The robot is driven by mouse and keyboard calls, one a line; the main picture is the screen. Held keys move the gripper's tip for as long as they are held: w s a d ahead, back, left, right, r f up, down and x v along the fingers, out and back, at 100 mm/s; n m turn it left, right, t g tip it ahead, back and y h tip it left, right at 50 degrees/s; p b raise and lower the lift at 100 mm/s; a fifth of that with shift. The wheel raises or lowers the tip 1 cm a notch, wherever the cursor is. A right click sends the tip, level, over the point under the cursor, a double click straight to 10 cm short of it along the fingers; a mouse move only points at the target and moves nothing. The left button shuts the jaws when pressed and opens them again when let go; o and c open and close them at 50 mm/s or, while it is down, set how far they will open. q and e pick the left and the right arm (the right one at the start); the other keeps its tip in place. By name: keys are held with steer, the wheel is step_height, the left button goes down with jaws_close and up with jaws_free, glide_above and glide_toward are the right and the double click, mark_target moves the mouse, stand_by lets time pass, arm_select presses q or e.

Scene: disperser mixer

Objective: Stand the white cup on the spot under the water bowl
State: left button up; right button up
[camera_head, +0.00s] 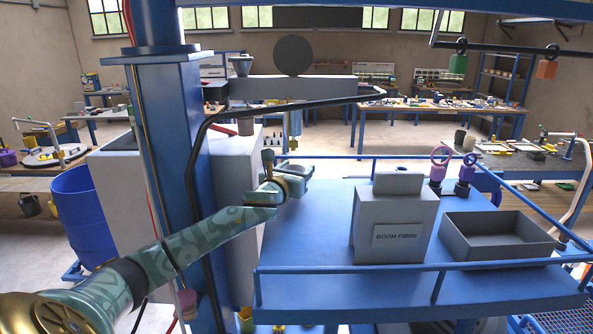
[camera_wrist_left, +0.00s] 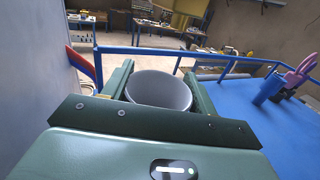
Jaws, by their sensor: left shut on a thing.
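My left gripper (camera_head: 298,174) is over the back left of the blue platform, beside the blue column. In the left wrist view its two green fingers (camera_wrist_left: 158,74) are shut on the white cup (camera_wrist_left: 162,92), one on each side. The cup's round, open mouth shows and looks empty. In the head view I cannot make the cup out behind the gripper. A small funnel-shaped bowl (camera_head: 241,65) sits on the grey beam, up and left of the gripper; I cannot tell whether it is the water bowl. I cannot make out the spot. My right gripper is not in view.
The blue platform (camera_head: 320,210) has a blue rail (camera_head: 420,266) around it. A grey box labelled "BOOM FIBRE" (camera_head: 393,215) and an open grey tray (camera_head: 497,238) stand on its right half. A blue column (camera_head: 175,150) rises at left. The platform's left part is bare.

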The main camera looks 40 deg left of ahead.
arm_select(q)
steer(key=shift+f, duration=0.5)
steer(key=o, duration=1)
step_height(320, 180, up, 3)
steer(key=s+d+r, duration=0.2)
steer(key=r, duration=0.1)
steer(key=s+r, duration=0.1)
steer(key=r, duration=0.1)
steer(key=shift+s+d+r, duration=0.2)
steer(key=shift+d, duration=0.2)
steer(key=s+d+r, duration=0.1)
steer(key=s+d, duration=0.1)
steer(key=s+d+r, duration=0.2)
steer(key=s, duration=0.1)
steer(key=s+d+r+b, duration=0.1)
steer(key=s+d, duration=0.1)
steer(key=shift+s+d+r, duration=0.1)
steer(key=shift+s+r, duration=0.15)
